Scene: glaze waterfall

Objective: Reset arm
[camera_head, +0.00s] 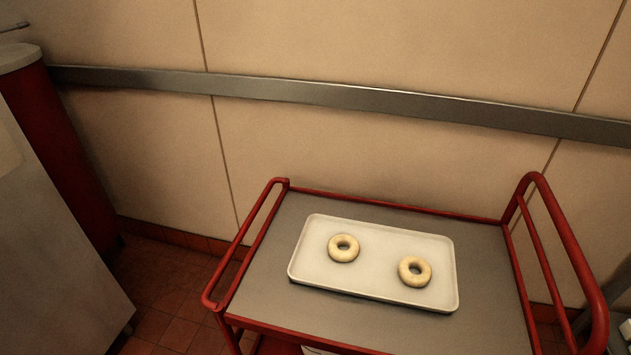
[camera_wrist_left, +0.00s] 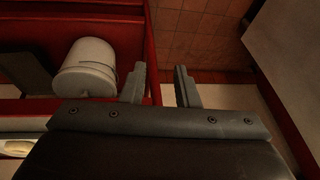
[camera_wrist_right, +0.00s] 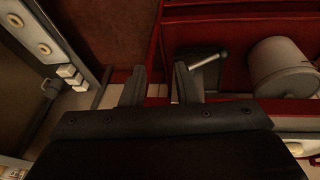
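My left gripper (camera_wrist_left: 160,88) shows in the left wrist view with its two fingers apart and nothing between them. My right gripper (camera_wrist_right: 158,86) shows in the right wrist view, also with its fingers apart and empty. Neither gripper is in the head view. In the head view a white tray (camera_head: 318,225) lies on the grey top of a red-framed cart (camera_head: 262,290). Two pale ring doughnuts lie apart on the tray, one on the left (camera_head: 331,251) and one on the right (camera_head: 404,274).
A white bucket (camera_wrist_left: 88,70) stands on a lower level of red framing in the left wrist view; a similar bucket (camera_wrist_right: 280,68) shows in the right wrist view. A grey-sided unit (camera_head: 50,240) stands at the left. A metal rail (camera_head: 330,95) runs along the wall.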

